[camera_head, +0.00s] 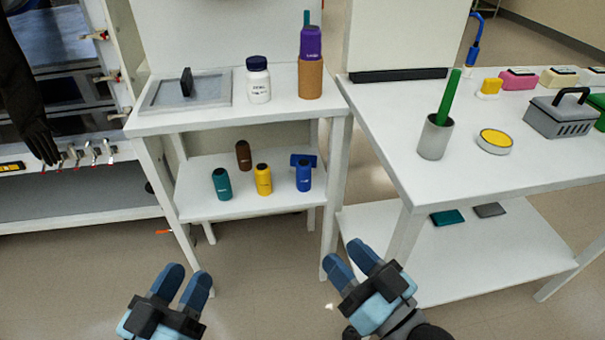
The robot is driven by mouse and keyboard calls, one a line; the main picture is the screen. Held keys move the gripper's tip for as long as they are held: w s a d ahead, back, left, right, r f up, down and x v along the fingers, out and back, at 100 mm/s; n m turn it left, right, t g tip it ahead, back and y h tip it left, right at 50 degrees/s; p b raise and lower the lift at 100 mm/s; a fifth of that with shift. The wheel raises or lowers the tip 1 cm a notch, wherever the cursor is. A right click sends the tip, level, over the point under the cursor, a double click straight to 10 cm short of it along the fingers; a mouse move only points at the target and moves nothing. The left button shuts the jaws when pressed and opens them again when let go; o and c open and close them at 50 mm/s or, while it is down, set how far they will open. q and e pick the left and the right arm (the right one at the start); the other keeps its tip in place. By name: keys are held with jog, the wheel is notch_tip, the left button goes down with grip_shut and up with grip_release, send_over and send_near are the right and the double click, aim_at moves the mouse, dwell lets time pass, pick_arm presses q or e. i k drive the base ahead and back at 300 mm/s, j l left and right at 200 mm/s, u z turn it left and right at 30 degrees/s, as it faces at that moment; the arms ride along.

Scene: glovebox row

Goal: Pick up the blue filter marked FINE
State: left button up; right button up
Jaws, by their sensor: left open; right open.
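A blue cylinder (304,176) with a small dark label stands upright on the lower shelf of the left table; the label is too small to read. A second blue piece (298,158) lies sideways right behind it, partly hidden. To its left stand a yellow cylinder (263,180), a teal cylinder (222,184) and a brown one (243,156) of similar shape. My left gripper (184,281) is open and empty, low in front of the left table. My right gripper (347,258) is open and empty, below and right of the blue cylinder, apart from it.
The left table's top (225,118) hangs over the lower shelf (205,208). A front leg (335,200) stands right of the blue cylinder. The right table (395,135) is close beside it. A glovebox with a black glove (38,135) is at left.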

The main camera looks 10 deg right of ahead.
aim_at(304, 168)
jog(key=i+j+z, duration=0.15)
jog(key=j, duration=0.35)
jog(key=i+j+z, duration=0.15)
jog(key=j, duration=0.3)
jog(key=i+j+z, duration=0.1)
jog(key=j, duration=0.4)
jog(key=i+j+z, duration=0.15)
jog(key=j, duration=0.4)
jog(key=i+j+z, duration=0.2)
jog(key=i+j, duration=0.25)
jog(key=j, duration=0.15)
